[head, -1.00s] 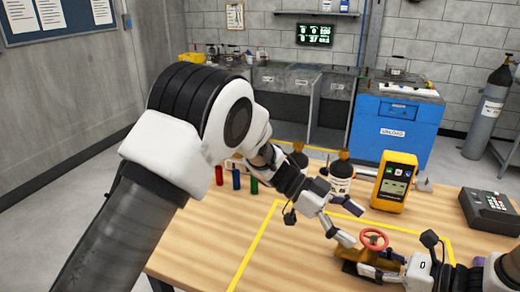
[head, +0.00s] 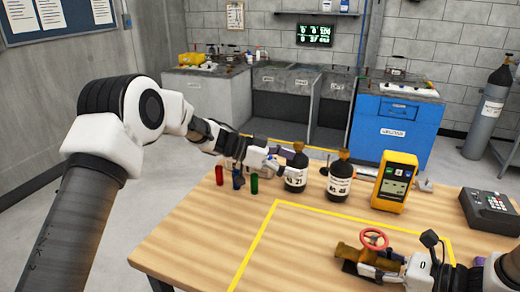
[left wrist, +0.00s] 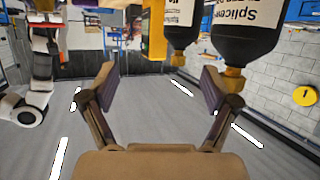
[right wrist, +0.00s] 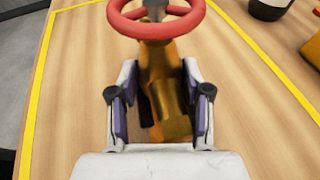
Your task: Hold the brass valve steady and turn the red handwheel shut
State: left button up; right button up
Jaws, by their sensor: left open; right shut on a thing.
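The brass valve (head: 346,252) lies on the table inside the yellow outline, with the red handwheel (head: 374,238) on its top. In the right wrist view the brass body (right wrist: 168,95) runs between my right fingers, with the handwheel (right wrist: 195,22) beyond them. My right gripper (head: 368,265) is shut on the valve body. My left gripper (head: 262,160) is open and empty, away from the valve, near the dark bottles. In the left wrist view its fingers (left wrist: 160,85) are spread with nothing between them.
Red (head: 219,175), blue (head: 238,179) and green (head: 254,185) cylinders stand near my left gripper. Two dark labelled bottles (head: 338,184), a yellow meter (head: 395,182) and a dark keypad device (head: 488,210) stand along the table's back. The front left table area is clear.

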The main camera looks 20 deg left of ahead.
pick_arm(q)
jog(key=w+a+f+n+t+y, duration=0.1)
jog(key=w+a+n+t, duration=0.3)
jog(key=a, duration=0.7)
jog(key=shift+w+n+y, duration=0.3)
jog(key=shift+w+y, duration=0.2)
jog(key=shift+w, duration=0.55)
jog(key=shift+d, duration=0.1)
jog(key=m+g+h, duration=0.2)
jog(key=m+g, duration=0.9)
send_near(372, 237)
jog(key=x, duration=1)
jog(key=shift+d+f, duration=0.1)
jog(key=shift+d, duration=0.05)
jog(key=shift+c, duration=0.3)
jog(key=c, duration=1.1)
